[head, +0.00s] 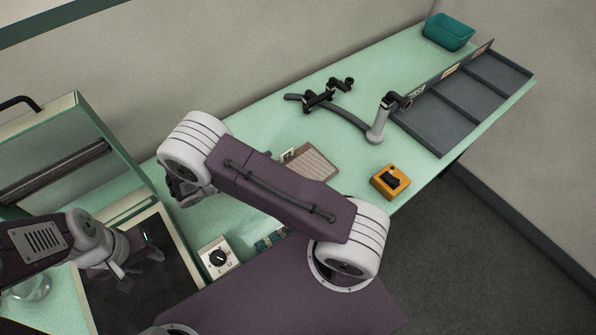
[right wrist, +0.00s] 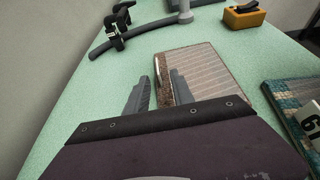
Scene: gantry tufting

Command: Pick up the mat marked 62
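A beige ribbed mat (head: 312,163) lies on the green bench with a small pale tag at its left edge. Its number is unreadable. It also shows in the right wrist view (right wrist: 210,68). My right gripper (right wrist: 160,82) is open, with one finger on each side of that mat's brown edge; contact is unclear.
A yellow switch box (head: 390,181) stands right of the ribbed mat. A curved bar with black clamps (head: 327,94) lies behind it. A grey divided tray (head: 455,105) and teal bin (head: 448,32) are farther right. A white dial box (head: 217,257) stands near the frame.

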